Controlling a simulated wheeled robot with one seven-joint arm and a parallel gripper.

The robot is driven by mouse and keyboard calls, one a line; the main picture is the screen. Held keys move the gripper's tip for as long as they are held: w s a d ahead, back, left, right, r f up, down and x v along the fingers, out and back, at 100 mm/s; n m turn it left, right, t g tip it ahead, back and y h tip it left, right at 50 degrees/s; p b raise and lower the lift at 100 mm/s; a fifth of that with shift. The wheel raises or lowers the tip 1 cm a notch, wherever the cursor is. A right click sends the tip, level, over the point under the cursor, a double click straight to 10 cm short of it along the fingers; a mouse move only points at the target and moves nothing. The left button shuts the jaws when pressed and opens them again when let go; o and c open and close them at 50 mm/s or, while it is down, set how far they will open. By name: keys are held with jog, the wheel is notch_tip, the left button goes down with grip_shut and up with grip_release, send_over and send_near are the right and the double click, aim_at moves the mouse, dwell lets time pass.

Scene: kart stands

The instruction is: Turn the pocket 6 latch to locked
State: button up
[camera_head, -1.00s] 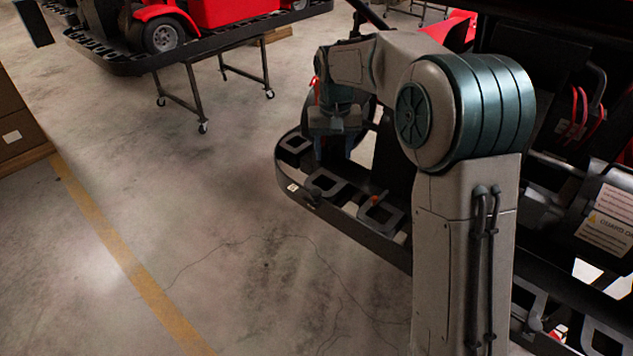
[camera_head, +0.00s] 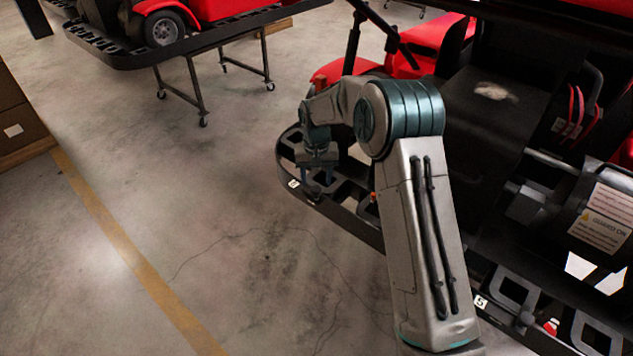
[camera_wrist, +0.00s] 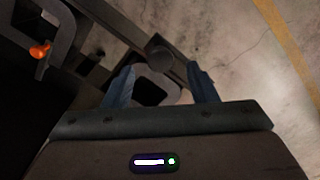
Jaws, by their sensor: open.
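A dark round latch knob (camera_wrist: 160,55) shows in the wrist view on the edge rail of the kart stand. My gripper (camera_wrist: 162,80) is open, with its two blue-grey fingers spread on either side of the line to the knob. The knob appears just beyond the fingertips and no contact shows. In the head view my gripper (camera_head: 318,178) points down over the left end of the stand rail (camera_head: 350,217), beside a small white label (camera_head: 293,184) too small to read surely. The latch's setting cannot be told.
An orange knob (camera_wrist: 40,49) stands in the neighbouring pocket. A label reading 5 (camera_head: 480,302) is farther right along the rail. A red kart (camera_head: 420,45) sits on this stand. Another stand (camera_head: 150,50) is at upper left. Open concrete floor lies left.

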aim_at(317, 188)
jog(key=shift+f, duration=1.6)
jog(key=c, duration=1)
jog(key=shift+o, duration=0.2)
